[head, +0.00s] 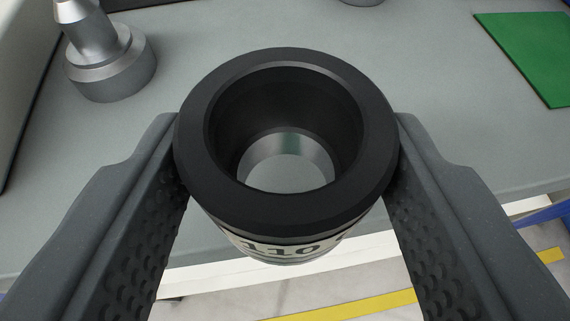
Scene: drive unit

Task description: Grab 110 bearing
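The 110 bearing (286,215) is a hollow ring with a black upper rim and a light metal band below, marked "110". It is in the middle of the head view, and I see down through its bore. My gripper (287,150) has one finger on each side of it, and both fingers meet its black rim. The gripper is shut on the bearing. The bearing overlaps the front edge of the grey table in the picture. The inner faces of the fingers are textured, and their contact areas are partly hidden by the rim.
The grey table (420,70) lies behind and below. A stepped metal shaft part (103,55) stands at the upper left. A green plate (535,52) lies at the upper right. Another metal part is cut off at the top. Yellow floor lines (370,304) show beyond the table edge.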

